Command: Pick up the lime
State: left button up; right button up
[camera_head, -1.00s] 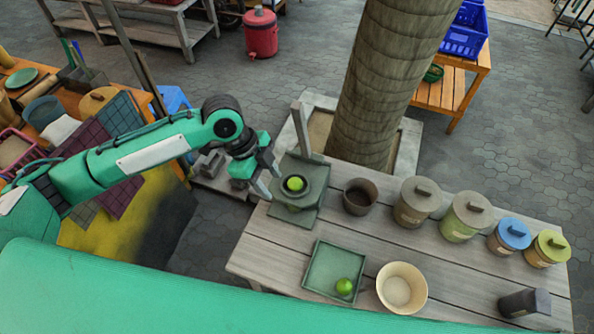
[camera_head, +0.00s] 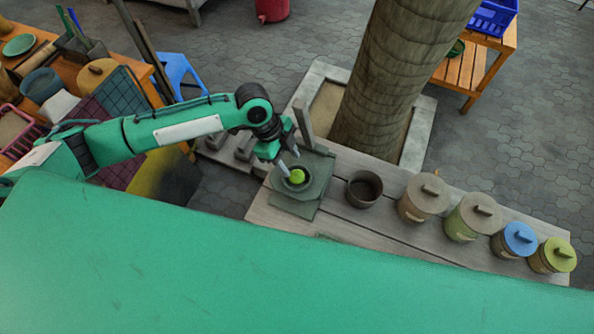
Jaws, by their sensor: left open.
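A lime (camera_head: 297,176) sits in the dark mortar bowl (camera_head: 309,183) on a grey-green base at the left end of the wooden table (camera_head: 380,225). My left gripper (camera_head: 289,161) reaches in from the left, fingers pointing down, just above and beside this lime. It is open and nothing shows between its fingers. Whether a fingertip touches the lime or the bowl, I cannot tell. My right gripper is not in view. My green body hides the front of the table.
An upright grey post (camera_head: 302,122) stands right behind the mortar. A dark pot (camera_head: 364,188) is to its right, then a row of lidded jars (camera_head: 425,196). A thick trunk (camera_head: 395,75) rises behind the table. A cluttered orange table (camera_head: 70,75) is at the far left.

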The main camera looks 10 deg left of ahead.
aim_at(294, 170)
pick_arm(q)
jog(key=shift+p+x, duration=0.95)
jog(key=shift+x, duration=0.1)
jog(key=shift+p+x, duration=0.45)
jog(key=shift+x, duration=0.7)
jog(key=shift+f, duration=0.55)
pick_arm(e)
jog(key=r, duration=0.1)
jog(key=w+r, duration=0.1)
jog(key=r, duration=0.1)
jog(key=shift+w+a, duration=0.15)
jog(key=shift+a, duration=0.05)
pick_arm(q)
jog(key=shift+d, duration=0.1)
jog(key=c, duration=0.7)
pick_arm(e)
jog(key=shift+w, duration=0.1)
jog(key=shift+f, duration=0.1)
